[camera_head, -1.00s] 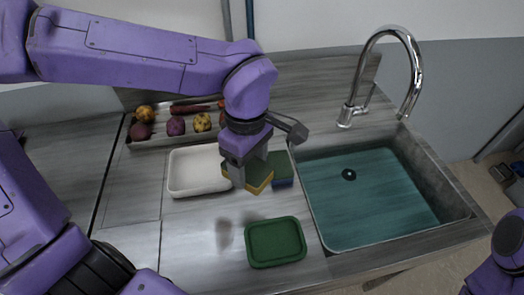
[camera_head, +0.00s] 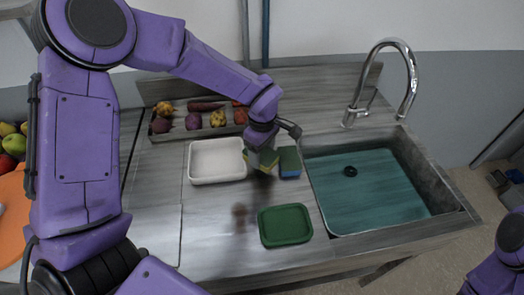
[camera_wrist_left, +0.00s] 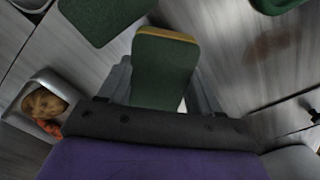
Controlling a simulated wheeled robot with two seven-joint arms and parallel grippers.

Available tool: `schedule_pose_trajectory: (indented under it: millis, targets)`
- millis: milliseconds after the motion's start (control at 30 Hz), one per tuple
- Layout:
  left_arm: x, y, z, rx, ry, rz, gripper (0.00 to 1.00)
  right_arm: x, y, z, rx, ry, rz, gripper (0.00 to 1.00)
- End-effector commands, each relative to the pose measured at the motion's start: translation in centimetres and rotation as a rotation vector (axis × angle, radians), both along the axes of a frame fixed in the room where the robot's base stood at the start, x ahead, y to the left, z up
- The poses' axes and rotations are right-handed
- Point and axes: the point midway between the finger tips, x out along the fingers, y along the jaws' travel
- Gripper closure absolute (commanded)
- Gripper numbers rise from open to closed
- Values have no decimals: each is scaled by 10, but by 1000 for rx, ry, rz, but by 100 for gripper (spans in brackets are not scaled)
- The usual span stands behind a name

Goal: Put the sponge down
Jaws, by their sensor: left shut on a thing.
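My left gripper (camera_head: 262,162) is shut on a green sponge with a yellow layer (camera_head: 252,167). The held sponge fills the middle of the left wrist view (camera_wrist_left: 165,65), its green broad face showing between the fingers. In the head view it is over the counter, between the white tray and a green-and-blue sponge (camera_head: 290,162). A dark shadow lies on the counter just in front of it. Whether its underside touches the counter cannot be told. My right gripper is out of view.
The white tray (camera_head: 191,178) looks empty, left of the held sponge. A green tray (camera_head: 285,226) stands in front. A vegetable tray (camera_head: 176,137) is at the back. The sink (camera_head: 446,201) with its tap (camera_head: 408,75) is at right. Brown stain (camera_head: 240,213) on the clear front counter.

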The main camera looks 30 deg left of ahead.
Motion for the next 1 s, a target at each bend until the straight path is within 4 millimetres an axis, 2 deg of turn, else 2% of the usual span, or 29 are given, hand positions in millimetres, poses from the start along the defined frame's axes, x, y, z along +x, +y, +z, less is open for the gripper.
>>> schedule_pose_trajectory:
  millis: [100, 133, 200, 467, 567, 667, 900, 1000]
  targets:
    - [0, 0, -4, -1, 1, 0, 69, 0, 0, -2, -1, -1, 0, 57]
    - [0, 0, -3, 0, 1, 0, 26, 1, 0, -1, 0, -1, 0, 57]
    - [0, 0, -3, 0, 1, 0, 10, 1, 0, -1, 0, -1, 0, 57]
    - [0, 0, -2, 0, 0, 0, 10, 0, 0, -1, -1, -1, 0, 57]
    - [0, 0, 6, -1, -3, 1, 10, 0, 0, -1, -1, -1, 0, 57]
    - [1, 0, 25, -4, -6, 1, 10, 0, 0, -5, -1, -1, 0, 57]
    - [1, 0, 87, -3, -5, 2, 10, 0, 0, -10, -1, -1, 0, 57]
    - [1, 0, 106, -1, -3, 1, 10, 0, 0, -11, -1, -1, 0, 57]
